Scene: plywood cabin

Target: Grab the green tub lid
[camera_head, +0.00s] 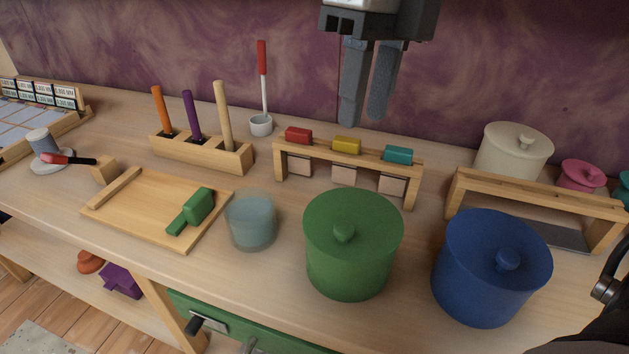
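The green tub (350,273) stands upright on the wooden counter, right of centre. Its green lid (372,217) sits on top, with a round knob (344,233) in the middle. My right gripper (364,120) hangs from the top of the view, pointing down, above and apart from the lid. A narrow gap shows between its two grey fingers, and nothing is held there. My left gripper is not in view.
A blue lidded tub (487,285) stands just right of the green tub, and a bluish glass cup (251,221) to its left. Behind is a wooden rack (413,186) with coloured blocks. A wooden shelf frame (465,183) and cream tub (508,160) are at right.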

